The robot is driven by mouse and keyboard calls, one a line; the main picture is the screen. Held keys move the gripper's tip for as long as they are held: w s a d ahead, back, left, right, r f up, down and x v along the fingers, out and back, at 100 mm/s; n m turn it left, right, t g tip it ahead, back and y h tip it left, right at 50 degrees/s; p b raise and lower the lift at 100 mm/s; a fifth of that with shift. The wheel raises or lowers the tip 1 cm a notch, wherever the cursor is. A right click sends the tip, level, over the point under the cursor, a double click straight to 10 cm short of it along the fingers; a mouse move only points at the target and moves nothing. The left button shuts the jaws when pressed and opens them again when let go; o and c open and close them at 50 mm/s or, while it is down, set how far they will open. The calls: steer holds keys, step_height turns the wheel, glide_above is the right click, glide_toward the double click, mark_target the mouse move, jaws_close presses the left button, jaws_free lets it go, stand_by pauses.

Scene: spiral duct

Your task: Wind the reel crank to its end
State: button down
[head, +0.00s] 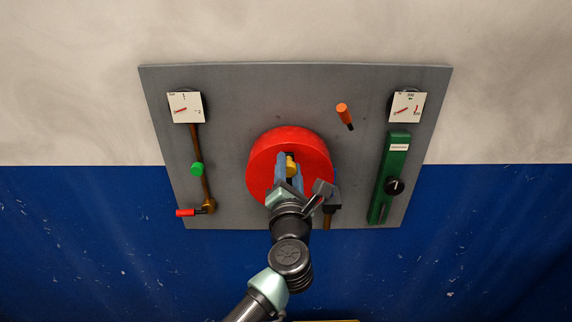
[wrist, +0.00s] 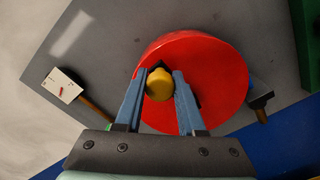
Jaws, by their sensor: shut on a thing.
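The red reel (head: 318,150) is a thick round drum on the middle of the grey panel. A yellow crank knob (head: 291,163) stands out from its face, and a dark part shows behind the knob in the wrist view. My gripper (head: 289,161) has its two blue fingers shut on the yellow knob, one on each side. The wrist view shows the knob (wrist: 159,85) between the fingertips, in front of the reel (wrist: 215,80). My gripper and wrist hide the lower part of the reel in the head view. The crank's arm is mostly hidden.
A dark block (head: 332,196) sits close right of my gripper.

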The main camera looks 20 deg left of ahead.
steer(key=shift+d, duration=0.1)
steer(key=c, duration=0.5)
jaws_free()
steer(key=shift+s, duration=0.1)
steer(key=b+v, duration=0.4)
steer(key=v, duration=0.8)
steer(key=shift+s, duration=0.35)
steer(key=shift+d+r, duration=0.1)
